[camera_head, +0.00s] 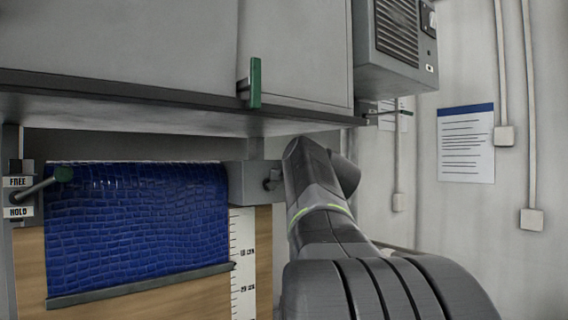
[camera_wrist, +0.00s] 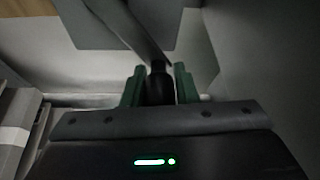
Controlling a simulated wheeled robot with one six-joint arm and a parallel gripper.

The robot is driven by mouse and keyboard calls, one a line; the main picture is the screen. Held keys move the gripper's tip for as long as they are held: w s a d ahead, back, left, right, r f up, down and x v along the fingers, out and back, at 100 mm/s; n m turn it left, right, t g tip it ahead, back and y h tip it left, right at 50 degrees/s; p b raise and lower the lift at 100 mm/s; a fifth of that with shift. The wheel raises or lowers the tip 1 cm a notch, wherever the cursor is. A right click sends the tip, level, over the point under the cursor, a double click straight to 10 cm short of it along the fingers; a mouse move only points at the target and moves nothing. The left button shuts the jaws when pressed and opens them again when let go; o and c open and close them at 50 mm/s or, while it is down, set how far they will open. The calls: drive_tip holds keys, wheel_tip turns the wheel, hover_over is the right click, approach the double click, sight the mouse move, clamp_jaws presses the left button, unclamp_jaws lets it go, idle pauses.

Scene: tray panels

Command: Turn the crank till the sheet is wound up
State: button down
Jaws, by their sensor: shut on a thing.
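The blue sheet (camera_head: 140,220) with a tile-like pattern hangs in front of a wooden board in the head view. Its grey bottom bar (camera_head: 140,286) slopes, lower at its left end. The bar's right end is beside a white scale (camera_head: 242,285), between two numbered marks. A grey housing (camera_head: 243,182) with a short shaft is at the sheet's upper right. In the wrist view my gripper (camera_wrist: 158,80) has its green fingers shut on the dark crank handle (camera_wrist: 158,88). A grey crank arm (camera_wrist: 128,28) runs up-left from the handle. In the head view my arm hides the gripper and most of the crank.
A lever (camera_head: 40,187) with a dark green knob is at the left, by the FREE (camera_head: 17,182) and HOLD (camera_head: 18,212) labels. A cabinet (camera_head: 130,40) with a green handle (camera_head: 255,83) overhangs the sheet. A vented box (camera_head: 394,45) and a notice (camera_head: 466,145) are at the right.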

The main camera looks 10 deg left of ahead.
drive_tip(key=shift+w+d+f+m+g+h+p, duration=0.15)
drive_tip(key=shift+f+m+g+p, duration=0.3)
drive_tip(key=shift+m+p, duration=0.65)
drive_tip(key=shift+w+d+f+m+g+h+p, duration=0.15)
drive_tip(key=shift+f+m+p, duration=0.5)
drive_tip(key=shift+p, duration=0.8)
drive_tip(key=shift+w+d+f+m+g+p, duration=0.15)
drive_tip(key=shift+f+m+g+p, duration=0.4)
drive_tip(key=shift+p, duration=0.75)
drive_tip(key=shift+f, duration=0.15)
drive_tip(key=c, duration=1.2)
unclamp_jaws()
drive_tip(key=shift+a, duration=0.1)
drive_tip(key=shift+o, duration=0.2)
drive_tip(key=b+v, duration=0.3)
drive_tip(key=v, duration=1.1)
drive_tip(key=shift+w+f, duration=0.1)
